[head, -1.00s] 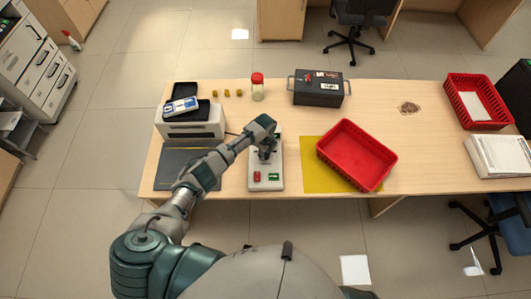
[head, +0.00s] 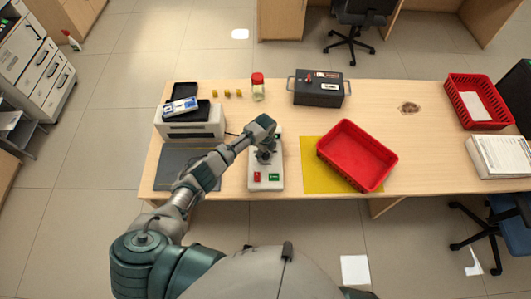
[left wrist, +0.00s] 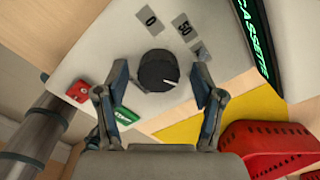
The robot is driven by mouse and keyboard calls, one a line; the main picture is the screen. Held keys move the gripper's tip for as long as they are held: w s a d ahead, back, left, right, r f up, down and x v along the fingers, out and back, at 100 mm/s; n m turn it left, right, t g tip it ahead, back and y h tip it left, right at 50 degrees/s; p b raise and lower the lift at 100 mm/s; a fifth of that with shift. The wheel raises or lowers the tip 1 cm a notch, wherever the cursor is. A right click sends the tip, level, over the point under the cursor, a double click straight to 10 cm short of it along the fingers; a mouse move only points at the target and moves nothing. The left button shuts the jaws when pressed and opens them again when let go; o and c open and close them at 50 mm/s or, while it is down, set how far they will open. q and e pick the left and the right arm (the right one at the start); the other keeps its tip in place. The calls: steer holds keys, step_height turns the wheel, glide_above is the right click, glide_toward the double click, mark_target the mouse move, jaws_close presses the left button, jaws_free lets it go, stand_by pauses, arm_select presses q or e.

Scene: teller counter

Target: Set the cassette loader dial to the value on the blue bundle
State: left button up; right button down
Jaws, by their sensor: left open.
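The cassette loader (head: 265,181) is a pale panel on the desk with a red and a green button at its near end. Its round black dial (left wrist: 158,71) shows in the left wrist view, with a white pointer line toward the right and slightly down. Tags "0" and "50" lie above it; a third tag by the right finger is partly hidden. My left gripper (head: 265,156) is open, its fingers (left wrist: 160,72) on either side of the dial; contact cannot be told. The blue-and-white bundle (head: 181,106) lies in a black tray on a machine; its value is unreadable.
A red basket (head: 356,155) stands on a yellow mat (head: 315,181) right of the loader. The white machine (head: 190,124) and a dark pad (head: 172,169) are at left. A red-lidded jar (head: 258,91) and a dark metal box (head: 318,91) stand behind.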

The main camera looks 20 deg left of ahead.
mark_target(266, 154)
arm_select(q)
step_height(266, 154, up, 12)
stand_by(0.5)
steer(key=shift+f, duration=0.15)
